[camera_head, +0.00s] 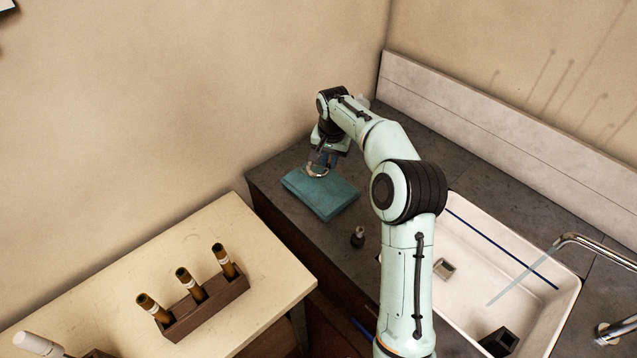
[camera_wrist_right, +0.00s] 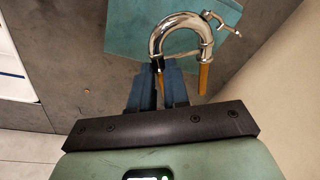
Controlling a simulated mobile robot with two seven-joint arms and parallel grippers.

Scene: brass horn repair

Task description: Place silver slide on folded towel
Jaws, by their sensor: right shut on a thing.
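The silver slide (camera_wrist_right: 181,38) is a shiny U-shaped tube with brass-coloured ends in the right wrist view. It also shows small in the head view (camera_head: 316,171), at the far edge of the towel. My right gripper (camera_wrist_right: 172,72) is shut on one leg of the slide; in the head view it (camera_head: 322,160) is over the towel's far end. The folded towel (camera_head: 322,194) is teal and lies flat on the dark counter; part of it (camera_wrist_right: 128,35) shows behind the slide. I cannot tell whether the slide touches the towel. My left gripper is not in view.
The white sink (camera_head: 512,242) with a tap (camera_head: 590,243) is at right. A wooden rack (camera_head: 204,308) with several brass-coloured tubes stands on the pale table (camera_head: 262,262). Walls rise behind the counter.

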